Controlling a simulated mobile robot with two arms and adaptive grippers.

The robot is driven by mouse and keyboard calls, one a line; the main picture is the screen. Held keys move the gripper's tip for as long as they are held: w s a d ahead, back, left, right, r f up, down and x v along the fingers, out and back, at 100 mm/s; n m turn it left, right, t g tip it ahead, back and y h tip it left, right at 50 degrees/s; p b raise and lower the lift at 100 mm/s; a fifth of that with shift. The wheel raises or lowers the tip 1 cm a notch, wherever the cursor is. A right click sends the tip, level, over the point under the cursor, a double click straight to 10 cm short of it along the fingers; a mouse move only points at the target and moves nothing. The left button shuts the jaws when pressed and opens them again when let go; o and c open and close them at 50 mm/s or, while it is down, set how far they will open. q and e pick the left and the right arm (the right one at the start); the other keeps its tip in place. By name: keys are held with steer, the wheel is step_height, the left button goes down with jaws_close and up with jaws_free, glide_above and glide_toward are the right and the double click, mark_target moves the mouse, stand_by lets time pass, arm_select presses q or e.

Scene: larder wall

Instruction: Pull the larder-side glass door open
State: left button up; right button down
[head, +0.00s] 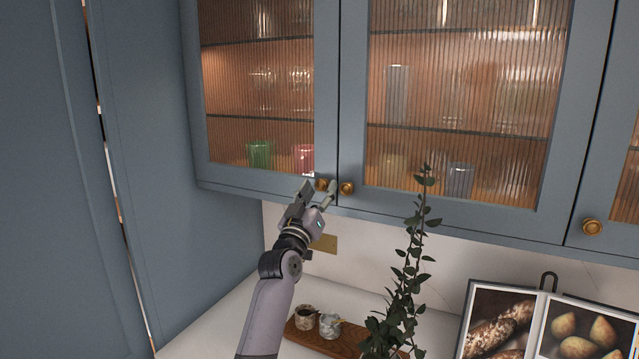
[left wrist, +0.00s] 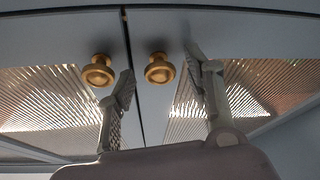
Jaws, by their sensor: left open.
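The larder-side glass door (head: 258,88) is the left ribbed-glass wall-cabinet door, beside the tall blue panel. It is shut, in a blue frame, with a round brass knob (head: 322,184) at its lower right corner. My left gripper (head: 319,188) is open at that knob, one finger on each side. The left wrist view shows this knob (left wrist: 159,68) between the two spread fingers, with gaps visible on both sides. The neighbouring door's knob (left wrist: 98,71) lies outside the fingers. My right gripper is in neither view.
The neighbouring glass door (head: 465,95) is shut, its knob (head: 347,188) close beside my finger. Below, a leafy plant (head: 405,275), a wooden board (head: 350,337) with small cups and an open picture book (head: 500,318) occupy the counter. Tall blue panels (head: 145,150) stand at left.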

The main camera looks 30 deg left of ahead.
arm_select(q)
steer(key=shift+w+r, duration=0.1)
steer(key=shift+w, duration=0.25)
jaws_close()
stand_by(0.5)
